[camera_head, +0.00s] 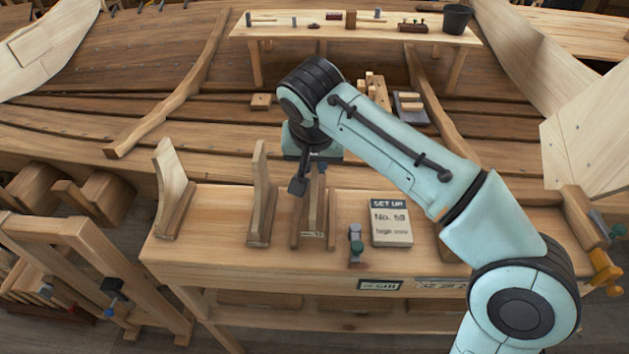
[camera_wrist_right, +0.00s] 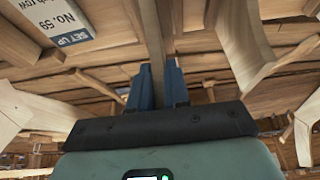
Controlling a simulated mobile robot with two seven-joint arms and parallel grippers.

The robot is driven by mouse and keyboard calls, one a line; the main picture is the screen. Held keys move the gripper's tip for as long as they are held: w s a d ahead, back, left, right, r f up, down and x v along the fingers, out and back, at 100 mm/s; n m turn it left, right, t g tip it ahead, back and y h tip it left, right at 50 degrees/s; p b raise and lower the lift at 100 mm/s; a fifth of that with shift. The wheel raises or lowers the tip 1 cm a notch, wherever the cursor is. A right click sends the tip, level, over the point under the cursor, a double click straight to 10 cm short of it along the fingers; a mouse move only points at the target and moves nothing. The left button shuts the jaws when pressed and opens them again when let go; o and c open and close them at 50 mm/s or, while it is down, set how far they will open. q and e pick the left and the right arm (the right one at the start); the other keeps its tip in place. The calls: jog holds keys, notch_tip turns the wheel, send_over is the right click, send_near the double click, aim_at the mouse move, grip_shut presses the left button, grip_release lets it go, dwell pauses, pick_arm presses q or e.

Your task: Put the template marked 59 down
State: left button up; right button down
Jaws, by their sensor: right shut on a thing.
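My right gripper (camera_head: 308,182) points down over the bench. It is shut on a thin upright wooden template (camera_head: 312,208), whose edge shows between the fingers in the right wrist view (camera_wrist_right: 152,35). The template stands between the wooden rails of the third rack from the left; I cannot tell whether its foot bears on the rack. Its small label is too small to read. A card (camera_head: 390,224) to the right reads "SET UP No. 59"; it also shows in the right wrist view (camera_wrist_right: 62,18). My left gripper is in neither view.
Two other upright templates stand in racks to the left, a far-left one (camera_head: 170,178) and a middle one (camera_head: 260,190). The bench front (camera_head: 215,262) is bare at left. Hull planks lie behind.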

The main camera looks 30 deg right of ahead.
aim_at(314, 176)
jog(key=shift+f+b, duration=0.5)
jog(key=shift+f, duration=1.5)
jog(key=shift+f, duration=0.15)
jog(key=c, duration=1.1)
grip_release()
jog(key=shift+r, duration=0.3)
jog(key=p+v, duration=0.3)
jog(key=v, duration=0.8)
jog(key=shift+r, duration=0.35)
